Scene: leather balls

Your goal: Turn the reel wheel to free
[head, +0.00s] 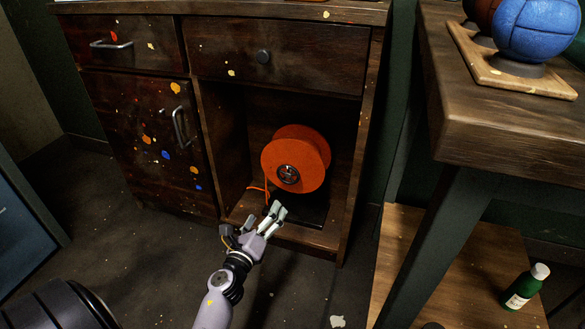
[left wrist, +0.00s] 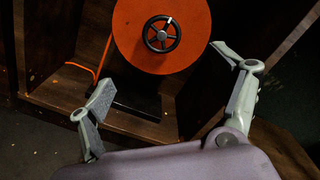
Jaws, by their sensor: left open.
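An orange reel (head: 310,152) stands upright in the open lower compartment of the dark wooden cabinet. Its dark spoked wheel (head: 288,174) is at the middle of the reel's face. In the left wrist view the wheel (left wrist: 161,34) shows near the top, with one lighter mark on its upper rim. My left gripper (head: 274,212) is open and empty, in front of and below the reel, apart from the wheel. In the left wrist view its two fingers (left wrist: 168,78) are spread below and to the sides of the wheel. My right gripper is not in view.
The cabinet's side walls and floor (head: 300,236) frame the reel closely. An orange strand (head: 258,188) hangs at the reel's left. A wooden table (head: 500,110) with a blue ball (head: 538,28) stands at right. A green bottle (head: 524,288) is on a low shelf.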

